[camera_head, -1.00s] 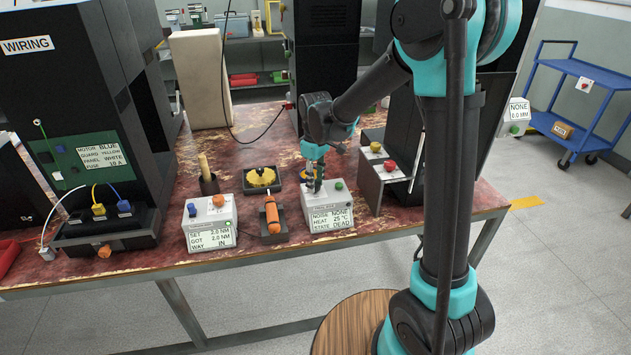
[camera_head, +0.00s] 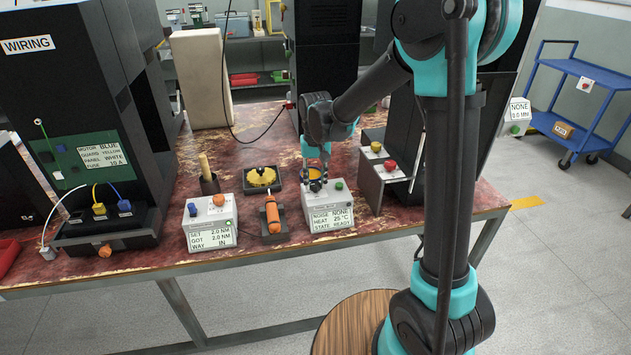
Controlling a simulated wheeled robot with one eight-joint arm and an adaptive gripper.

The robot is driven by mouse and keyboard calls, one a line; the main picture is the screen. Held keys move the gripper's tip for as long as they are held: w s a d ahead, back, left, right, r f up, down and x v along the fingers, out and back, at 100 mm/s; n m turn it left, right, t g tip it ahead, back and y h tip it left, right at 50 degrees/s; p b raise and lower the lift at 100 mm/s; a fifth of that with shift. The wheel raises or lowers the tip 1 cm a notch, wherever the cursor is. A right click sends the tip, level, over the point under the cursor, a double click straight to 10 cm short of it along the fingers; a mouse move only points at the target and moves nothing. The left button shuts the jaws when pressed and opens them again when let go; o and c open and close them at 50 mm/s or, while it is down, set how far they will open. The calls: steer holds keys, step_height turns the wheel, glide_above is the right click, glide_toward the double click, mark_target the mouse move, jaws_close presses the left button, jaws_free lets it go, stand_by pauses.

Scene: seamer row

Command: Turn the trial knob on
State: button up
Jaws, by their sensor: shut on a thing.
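The trial box (camera_head: 345,202) is a pale box on the bench with a screen (camera_head: 331,218) reading NOISE NONE, HEAT 25 °C, STATE READY. The box carries a green button (camera_head: 339,185) at the right of its top. The trial knob (camera_head: 315,174) shows as an orange-yellow patch between my fingers on the left of the top. My gripper (camera_head: 315,179) points down over this box and is shut on the knob, one finger on each side. The fingers hide most of the knob and its pointer.
An orange-handled tool (camera_head: 272,214) lies in a black holder left of the box. Left of that is a torque box (camera_head: 210,224) with a screen. A stand with yellow and red buttons (camera_head: 383,180) is at the right. A black tray with a yellow part (camera_head: 262,177) sits behind.

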mark_target(315, 184)
steer(key=shift+m, duration=0.6)
steer(key=o, duration=1.1)
steer(key=shift+o, duration=0.2)
steer(key=shift+r, duration=0.1)
step_height(315, 184, up, 12)
steer(key=s+d+f+t, duration=0.2)
steer(key=s+d+f, duration=0.5)
steer(key=d, duration=0.5)
steer(key=s+d+f+t, duration=0.2)
steer(key=s+d+f, duration=0.6)
steer(key=s+d, duration=0.3)
steer(key=shift+s+d+m, duration=0.4)
steer(key=shift+s, duration=0.3)
